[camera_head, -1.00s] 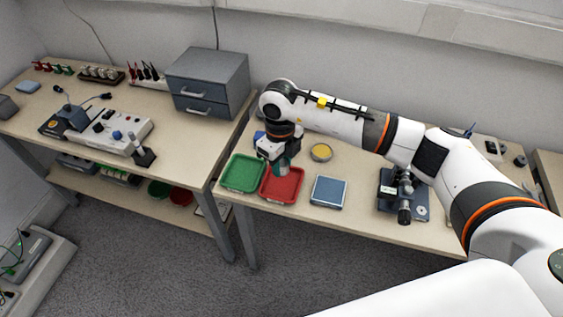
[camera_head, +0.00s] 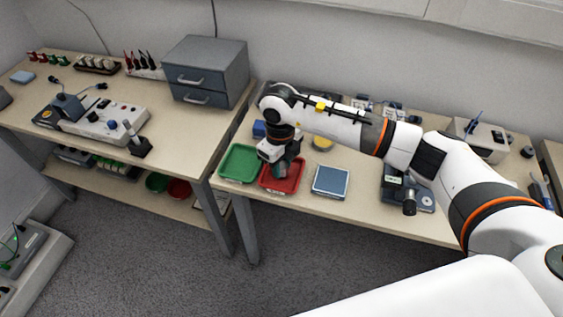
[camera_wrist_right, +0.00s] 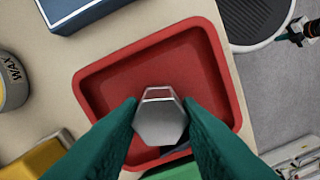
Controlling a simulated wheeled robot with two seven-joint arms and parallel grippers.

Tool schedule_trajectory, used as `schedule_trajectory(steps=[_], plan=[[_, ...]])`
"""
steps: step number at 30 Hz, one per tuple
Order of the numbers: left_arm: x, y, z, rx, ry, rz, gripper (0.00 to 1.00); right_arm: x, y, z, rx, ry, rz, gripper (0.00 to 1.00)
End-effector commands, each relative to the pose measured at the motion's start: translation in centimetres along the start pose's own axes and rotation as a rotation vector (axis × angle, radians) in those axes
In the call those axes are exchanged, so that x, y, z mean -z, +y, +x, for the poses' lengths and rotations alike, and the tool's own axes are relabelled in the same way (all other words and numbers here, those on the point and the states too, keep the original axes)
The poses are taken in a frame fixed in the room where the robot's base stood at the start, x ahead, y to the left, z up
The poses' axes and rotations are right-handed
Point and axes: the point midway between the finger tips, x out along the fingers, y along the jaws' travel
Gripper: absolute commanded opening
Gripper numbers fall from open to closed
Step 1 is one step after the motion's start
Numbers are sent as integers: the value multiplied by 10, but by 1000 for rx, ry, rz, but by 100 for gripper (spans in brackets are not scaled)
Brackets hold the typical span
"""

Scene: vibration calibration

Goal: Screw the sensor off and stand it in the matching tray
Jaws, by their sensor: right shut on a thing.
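My right gripper (camera_head: 282,168) is over the red tray (camera_head: 290,189) on the right-hand table. In the right wrist view its green fingers (camera_wrist_right: 158,130) are shut on the sensor (camera_wrist_right: 160,122), a grey metal hexagonal piece seen from its end. The sensor is inside the outline of the red tray (camera_wrist_right: 84,90); I cannot tell whether it touches the tray floor. A green tray (camera_head: 238,163) sits to the left of the red one. My left gripper is not in view.
A blue-topped box (camera_head: 331,182) stands right of the red tray. A yellow-lidded wax tin (camera_head: 322,143) is behind it. A dark device with a knob (camera_head: 408,195) stands further right. A grey drawer unit (camera_head: 208,72) and a white instrument (camera_head: 110,122) are on the left table.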

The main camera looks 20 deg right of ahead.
Motion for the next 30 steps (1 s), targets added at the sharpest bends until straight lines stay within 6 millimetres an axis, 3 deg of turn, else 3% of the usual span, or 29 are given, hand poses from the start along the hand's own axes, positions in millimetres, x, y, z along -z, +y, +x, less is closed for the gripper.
schedule_trajectory(steps=[21,22,26,30], plan=[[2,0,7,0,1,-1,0,0,0,8,0,0,0,3],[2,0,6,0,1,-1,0,0,0,7,0,0,0,35],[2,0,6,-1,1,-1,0,0,0,7,0,0,0,56],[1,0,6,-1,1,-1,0,0,0,7,0,0,0,56]])
